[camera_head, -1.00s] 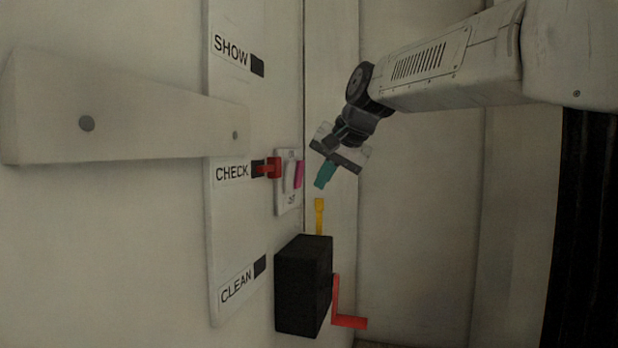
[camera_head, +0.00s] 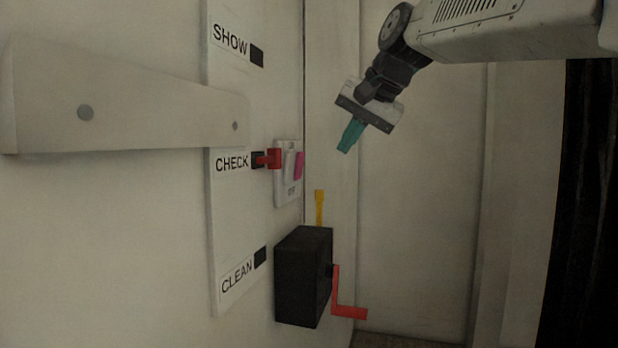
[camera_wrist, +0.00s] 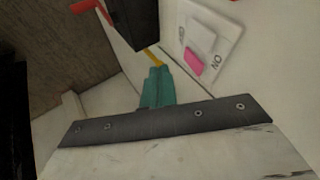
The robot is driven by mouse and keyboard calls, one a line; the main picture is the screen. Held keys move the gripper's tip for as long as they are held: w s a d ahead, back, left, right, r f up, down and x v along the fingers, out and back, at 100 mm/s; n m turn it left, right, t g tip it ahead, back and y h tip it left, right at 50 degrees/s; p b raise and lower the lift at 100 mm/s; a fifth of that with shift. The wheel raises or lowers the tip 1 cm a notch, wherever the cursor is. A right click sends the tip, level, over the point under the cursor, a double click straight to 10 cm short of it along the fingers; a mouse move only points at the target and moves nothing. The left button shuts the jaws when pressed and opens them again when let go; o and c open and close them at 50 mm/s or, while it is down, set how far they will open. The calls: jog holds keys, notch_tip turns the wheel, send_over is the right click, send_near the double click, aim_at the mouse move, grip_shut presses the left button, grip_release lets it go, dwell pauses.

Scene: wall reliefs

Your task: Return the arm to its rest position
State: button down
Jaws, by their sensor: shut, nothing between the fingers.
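My gripper (camera_head: 349,136) hangs at the upper right of the head view, with its teal fingers together and nothing between them. It points down and to the left, apart from the wall. In the wrist view the teal fingers (camera_wrist: 158,85) are closed at the middle. My arm reaches in from the upper right corner above the gripper. The white switch plate (camera_head: 289,185) with a pink-edged rocker (camera_head: 299,166) is on the wall to the left of the gripper. The fingers do not touch it.
A black box (camera_head: 303,277) with a red crank (camera_head: 344,310) and a yellow lever (camera_head: 319,207) is below the gripper. A red slider (camera_head: 272,158) sits at CHECK on the labelled panel (camera_head: 228,205). A pale bar (camera_head: 130,105) projects at left. The space right of the box is free.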

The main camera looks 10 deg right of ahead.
jog(key=s+d+f+n+g+h, duration=0.1)
jog(key=s+f+n+g, duration=0.1)
jog(key=s+f, duration=1.3)
jog(key=s+d+f+n+g+h, duration=0.2)
jog(key=s+f+n+g, duration=0.1)
jog(key=s+f, duration=1.2)
notch_tip(320, 180, down, 2)
jog(key=shift+s+d+f+g, duration=0.1)
jog(key=shift+s+d+g, duration=0.2)
jog(key=shift+s, duration=0.1)
